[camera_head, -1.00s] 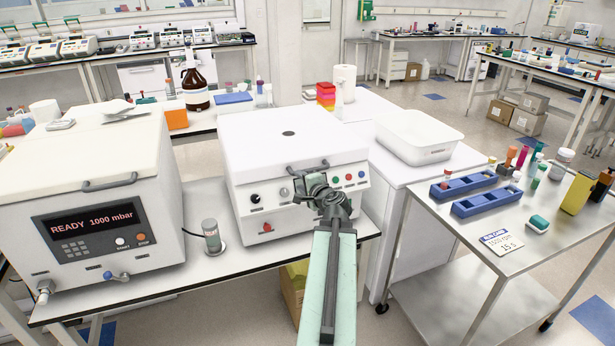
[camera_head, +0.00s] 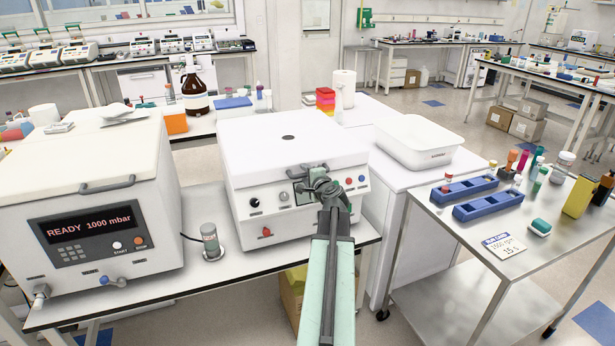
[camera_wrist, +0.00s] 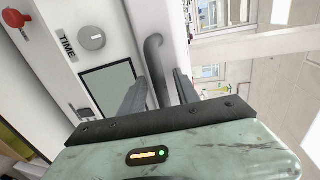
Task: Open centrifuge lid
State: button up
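The white centrifuge (camera_head: 290,200) stands mid-bench with its lid (camera_head: 290,145) down. A grey handle bar on the lid's front edge is mostly hidden behind my gripper (camera_head: 318,178) in the head view. In the wrist view the curved grey handle (camera_wrist: 156,62) shows between the two fingers of my gripper (camera_wrist: 160,88). The fingers are apart, one on each side of the handle, with a visible gap to it. Whether the handle lies fully between the fingertips in depth is hard to tell.
A white tray (camera_head: 415,145) is behind right. A steel cart (camera_head: 470,270) with blue racks stands at right.

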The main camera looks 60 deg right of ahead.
grip_shut()
jog(key=shift+a, duration=0.1)
dwell(1.2)
